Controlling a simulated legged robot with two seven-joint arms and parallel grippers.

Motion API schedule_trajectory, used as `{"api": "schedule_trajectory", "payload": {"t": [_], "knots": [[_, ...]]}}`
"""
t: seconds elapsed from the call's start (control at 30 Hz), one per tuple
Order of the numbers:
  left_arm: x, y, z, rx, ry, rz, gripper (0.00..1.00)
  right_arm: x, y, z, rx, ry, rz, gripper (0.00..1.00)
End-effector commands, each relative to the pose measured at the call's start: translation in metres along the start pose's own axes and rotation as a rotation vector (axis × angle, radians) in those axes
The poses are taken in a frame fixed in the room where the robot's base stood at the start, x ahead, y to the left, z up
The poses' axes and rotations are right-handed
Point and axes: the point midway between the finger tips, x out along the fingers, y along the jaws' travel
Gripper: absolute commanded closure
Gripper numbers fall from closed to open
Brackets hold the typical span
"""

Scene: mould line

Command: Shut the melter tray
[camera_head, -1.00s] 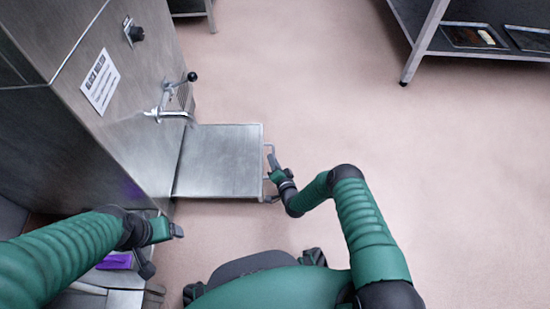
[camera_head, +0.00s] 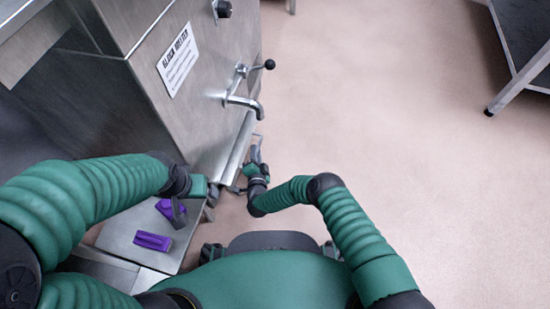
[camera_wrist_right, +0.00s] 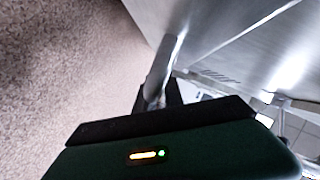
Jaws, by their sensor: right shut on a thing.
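The block melter (camera_head: 218,100) is a steel cabinet with a printed label, at the left in the head view. Its tray (camera_head: 238,150) shows as only a narrow steel strip along the cabinet's lower front, under the tap. My right gripper (camera_head: 255,155) is shut on the handle. In the right wrist view a metal bar of the handle (camera_wrist_right: 162,68) runs into the jaws. My left gripper (camera_head: 182,212) hangs over a steel surface beside the melter; its jaw gap is unclear.
A tap (camera_head: 243,102) and a black-knobbed lever (camera_head: 269,64) jut out above the tray. Purple blocks (camera_head: 153,241) lie on a steel surface (camera_head: 125,232) near my left arm. A steel table (camera_head: 520,45) stands at the upper right. The floor between is clear.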

Motion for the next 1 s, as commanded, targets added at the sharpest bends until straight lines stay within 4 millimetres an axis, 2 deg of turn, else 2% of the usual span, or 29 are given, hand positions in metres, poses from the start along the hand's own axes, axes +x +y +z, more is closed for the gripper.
{"api": "schedule_trajectory", "payload": {"t": [0.03,0.23,0.67,0.7,0.87,1.0], "knots": [[0.009,0.0,0.002,-0.001,0.0,0.0,0.22,0.003,0.0,0.012,-0.001,-0.007,0.002,1.0],[0.018,0.0,0.004,-0.001,0.0,0.0,0.22,0.009,-0.013,0.027,-0.003,-0.006,0.003,1.0],[0.018,0.0,0.004,-0.001,0.0,0.0,0.22,0.011,-0.019,0.03,0.0,-0.008,0.003,1.0],[0.018,0.0,0.004,-0.001,0.0,0.0,0.22,0.011,-0.019,0.03,0.0,-0.008,0.003,0.86],[0.018,0.0,0.004,-0.001,0.0,0.0,0.22,0.011,-0.019,0.028,0.0,-0.004,0.002,0.66],[0.018,0.0,0.004,-0.001,0.0,0.0,0.22,0.011,-0.02,0.027,0.0,-0.002,0.001,0.66]]}}
